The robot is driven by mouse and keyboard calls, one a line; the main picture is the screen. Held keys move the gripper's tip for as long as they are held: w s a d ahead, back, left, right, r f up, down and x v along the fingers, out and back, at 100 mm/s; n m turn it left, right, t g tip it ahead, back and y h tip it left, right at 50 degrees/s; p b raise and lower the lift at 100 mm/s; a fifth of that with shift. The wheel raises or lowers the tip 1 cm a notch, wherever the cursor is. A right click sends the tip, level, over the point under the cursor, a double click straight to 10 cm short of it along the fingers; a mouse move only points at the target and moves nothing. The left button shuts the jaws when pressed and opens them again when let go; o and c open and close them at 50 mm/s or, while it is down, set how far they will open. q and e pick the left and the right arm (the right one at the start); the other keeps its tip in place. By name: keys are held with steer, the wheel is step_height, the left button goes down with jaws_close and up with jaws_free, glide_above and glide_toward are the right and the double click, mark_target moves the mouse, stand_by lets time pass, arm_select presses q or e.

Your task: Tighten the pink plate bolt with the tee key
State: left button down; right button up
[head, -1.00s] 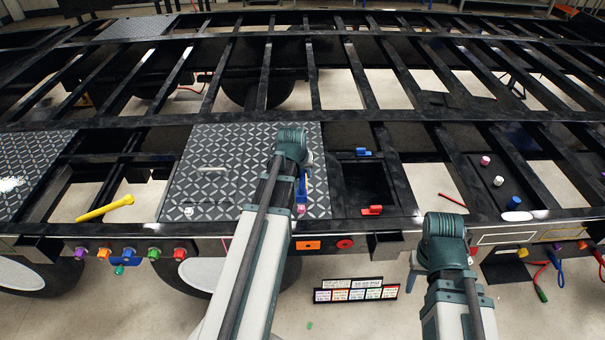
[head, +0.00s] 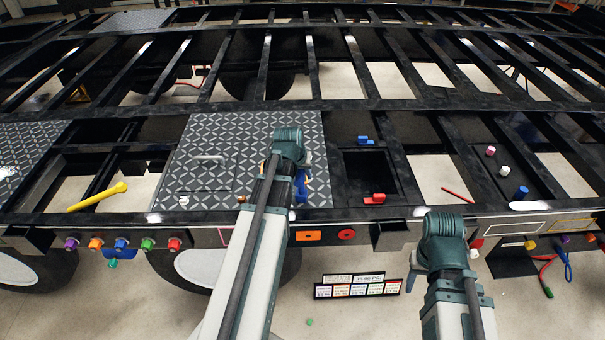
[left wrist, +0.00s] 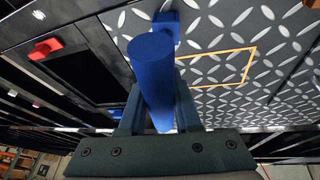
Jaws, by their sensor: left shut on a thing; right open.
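The blue tee key (left wrist: 152,75) is between the fingers of my left gripper (left wrist: 158,108), which is shut on it. In the left wrist view its thick round bar comes up toward the camera, and another blue part shows beyond it by the plate. In the head view the key (head: 301,188) shows just right of my left arm, over the right front part of the patterned plate (head: 240,135). No pink bolt shows on the plate; that spot is hidden or covered. My right gripper (head: 416,262), open, hangs in front of the frame's edge, mostly hidden by my arm.
Right of the plate is a dark recess (head: 369,172) with a blue latch (head: 366,140) and a red latch (head: 374,199). A yellow tool (head: 97,197) lies at left. Coloured knobs line the front rail (head: 120,244). Pink, white and blue pegs (head: 521,193) stand at right.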

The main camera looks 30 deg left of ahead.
arm_select(q)
steer(key=m+h, duration=0.2)
steer(key=m, duration=0.2)
steer(key=shift+d+m, duration=0.15)
steer(key=shift+m, duration=0.25)
steer(key=m, duration=0.1)
steer(key=m+g+h, duration=0.1)
steer(key=m, duration=0.3)
steer(key=shift+d+h, duration=0.25)
steer(key=shift+h, duration=0.15)
steer(key=m+g, duration=0.1)
steer(key=m, duration=0.1)
steer(key=m+h, duration=0.1)
steer(key=m, duration=0.1)
steer(key=shift+s+d+g, duration=0.15)
steer(key=shift+s+g, duration=0.05)
steer(key=shift+g, duration=0.2)
steer(key=m, duration=0.2)
steer(key=m+g, duration=0.1)
steer(key=m, duration=0.1)
steer(key=shift+s+d, duration=0.15)
steer(key=shift+s, duration=0.2)
steer(key=shift+r, duration=0.2)
steer(key=shift+r+p, duration=2.4)
steer(key=shift+p, duration=0.2)
